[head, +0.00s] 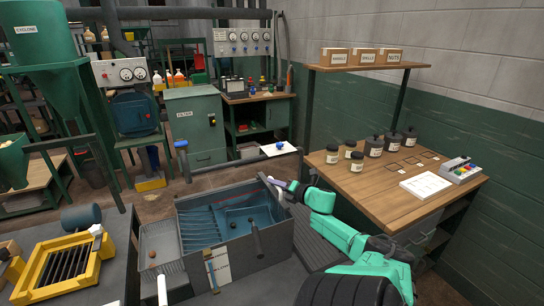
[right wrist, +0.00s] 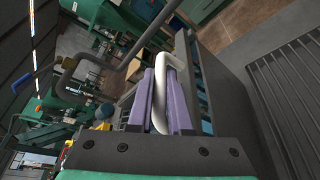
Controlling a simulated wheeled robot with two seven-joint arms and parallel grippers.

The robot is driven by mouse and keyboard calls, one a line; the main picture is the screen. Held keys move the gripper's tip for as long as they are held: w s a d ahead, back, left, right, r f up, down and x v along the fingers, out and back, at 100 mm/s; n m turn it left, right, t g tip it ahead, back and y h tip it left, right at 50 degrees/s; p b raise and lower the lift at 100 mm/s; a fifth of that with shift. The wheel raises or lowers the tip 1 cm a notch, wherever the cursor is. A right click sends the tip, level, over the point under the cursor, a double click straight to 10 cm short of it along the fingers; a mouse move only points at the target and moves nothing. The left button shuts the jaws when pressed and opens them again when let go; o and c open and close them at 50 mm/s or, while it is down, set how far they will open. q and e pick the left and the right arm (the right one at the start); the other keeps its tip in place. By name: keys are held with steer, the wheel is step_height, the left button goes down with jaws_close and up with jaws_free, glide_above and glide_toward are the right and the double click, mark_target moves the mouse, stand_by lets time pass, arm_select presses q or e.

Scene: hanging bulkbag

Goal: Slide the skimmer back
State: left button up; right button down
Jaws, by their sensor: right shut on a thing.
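The skimmer's white bent handle (right wrist: 157,80) shows between the purple fingers of my right gripper (right wrist: 160,100), which is shut on it. In the head view my right gripper (head: 279,185) is at the right rim of the grey tank (head: 240,262), and a short white piece of the handle shows beside it. The rest of the skimmer is hard to make out. The tank holds blue liquid (head: 232,222) with a ribbed slope on its left side. A few small dark balls show in and beside it. My left gripper is not in view.
A grey bent rail (head: 240,159) with a blue end rises behind the tank. A yellow grated machine (head: 68,262) is at left. A wooden bench (head: 400,205) with jars stands at right.

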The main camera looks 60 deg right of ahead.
steer(key=shift+s+d+r, duration=0.1)
steer(key=shift+d, duration=0.05)
steer(key=c, duration=0.8)
jaws_free()
steer(key=shift+c, duration=0.2)
steer(key=shift+s+d, duration=0.1)
steer(key=shift+d, duration=0.05)
steer(key=shift+s+a, duration=0.2)
steer(key=p+v, duration=0.1)
steer(key=v, duration=1.3)
